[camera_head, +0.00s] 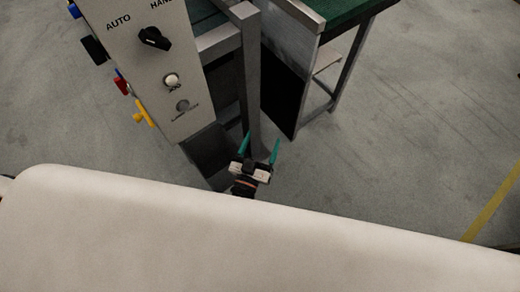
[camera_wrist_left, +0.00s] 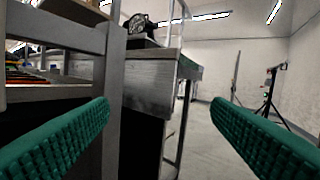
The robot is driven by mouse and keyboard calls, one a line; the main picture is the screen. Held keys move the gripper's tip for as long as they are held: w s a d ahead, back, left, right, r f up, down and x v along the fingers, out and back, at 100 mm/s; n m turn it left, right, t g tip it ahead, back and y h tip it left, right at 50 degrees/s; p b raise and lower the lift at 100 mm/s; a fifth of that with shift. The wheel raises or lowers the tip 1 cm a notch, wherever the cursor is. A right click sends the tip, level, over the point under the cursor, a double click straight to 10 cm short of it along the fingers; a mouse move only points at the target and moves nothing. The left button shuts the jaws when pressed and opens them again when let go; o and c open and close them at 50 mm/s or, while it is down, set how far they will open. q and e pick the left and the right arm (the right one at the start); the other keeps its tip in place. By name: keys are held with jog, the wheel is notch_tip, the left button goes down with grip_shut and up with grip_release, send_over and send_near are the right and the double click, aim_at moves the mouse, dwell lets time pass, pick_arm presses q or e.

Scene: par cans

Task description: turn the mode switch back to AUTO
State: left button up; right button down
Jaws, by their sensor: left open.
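The mode switch (camera_head: 154,39) is a black knob on a pale grey control panel (camera_head: 150,75). The AUTO label (camera_head: 118,22) is to its upper left, and a HAND label, cut by the picture edge, is above it. I cannot tell exactly which label the knob points at. My left gripper (camera_head: 261,143) is open and empty, to the lower right of the panel and well apart from the switch. Its teal fingers show wide apart in the left wrist view (camera_wrist_left: 160,118), where the switch is not seen. My right gripper is not in view.
A grey metal post (camera_head: 247,80) stands close beside the gripper. A green-topped table (camera_head: 340,12) is behind. A tripod (camera_wrist_left: 267,95) stands far right. Floor at right is clear.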

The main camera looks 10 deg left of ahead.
pick_arm(q)
jog(key=shift+s+a+f+m+g, duration=0.1)
jog(key=shift+f+m+g, duration=0.1)
jog(key=shift+f, duration=0.55)
jog(key=shift+s+f+m+g, duration=0.1)
jog(key=shift+f+g, duration=0.1)
jog(key=shift+f, duration=0.5)
jog(key=shift+f, duration=0.1)
jog(key=s+a+f+m+g, duration=0.1)
jog(key=s+a+f+g, duration=0.3)
jog(key=f, duration=0.6)
jog(key=s+a+f+m+g, duration=0.1)
jog(key=s+f+g, duration=0.4)
jog(key=f, duration=0.5)
jog(key=s+a+f+g+y, duration=0.1)
jog(key=s+a+f+g, duration=0.2)
jog(key=s, duration=0.5)
jog(key=s+a+f+g+y, duration=0.1)
jog(key=s+a+f, duration=0.3)
jog(key=s, duration=0.4)
jog(key=s+a+f+g, duration=0.3)
jog(key=s+f+g, duration=0.1)
jog(key=s, duration=0.4)
jog(key=shift+s+a+f+n+g+y, duration=0.3)
jog(key=shift+a+f+y, duration=0.1)
jog(key=shift+f, duration=0.4)
